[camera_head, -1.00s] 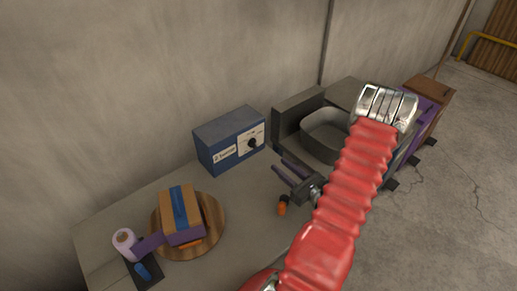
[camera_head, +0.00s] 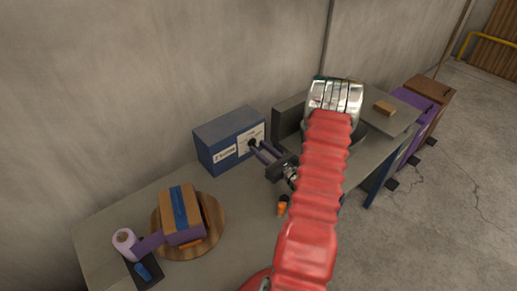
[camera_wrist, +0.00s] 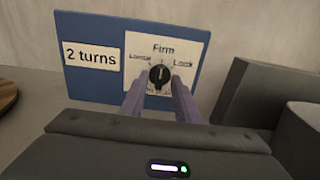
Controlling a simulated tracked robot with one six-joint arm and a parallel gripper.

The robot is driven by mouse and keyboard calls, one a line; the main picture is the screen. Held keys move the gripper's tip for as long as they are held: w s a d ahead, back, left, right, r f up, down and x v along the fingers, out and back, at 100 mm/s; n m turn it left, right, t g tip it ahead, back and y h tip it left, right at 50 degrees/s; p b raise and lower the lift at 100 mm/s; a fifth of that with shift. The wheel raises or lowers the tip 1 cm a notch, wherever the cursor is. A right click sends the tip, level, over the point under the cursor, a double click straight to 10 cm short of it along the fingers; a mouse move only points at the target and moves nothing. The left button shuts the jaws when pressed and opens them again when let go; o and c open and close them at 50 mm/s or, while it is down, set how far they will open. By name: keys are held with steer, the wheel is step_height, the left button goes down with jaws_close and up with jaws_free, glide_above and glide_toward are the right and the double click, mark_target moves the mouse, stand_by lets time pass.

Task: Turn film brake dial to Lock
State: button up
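The film brake dial (camera_wrist: 159,76) is a black knob on a white plate on the front of a blue box (camera_head: 220,155). The plate reads "Firm" at the top, a label like "Loose" on the left and "Lock" on the right. The knob's white mark points up, toward Firm. My gripper (camera_wrist: 159,92) is in front of the dial with its two purple fingers apart, one at each side of the knob's lower part. In the head view my gripper (camera_head: 260,150) reaches the box front. I cannot tell whether the fingers touch the knob.
A sign reading "2 turns" (camera_wrist: 91,56) is left of the dial. An orange-and-black item (camera_head: 283,206) lies near my arm. A grey sink-like unit is at right.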

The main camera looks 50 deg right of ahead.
steer(key=shift+w, duration=0.5)
jaws_close()
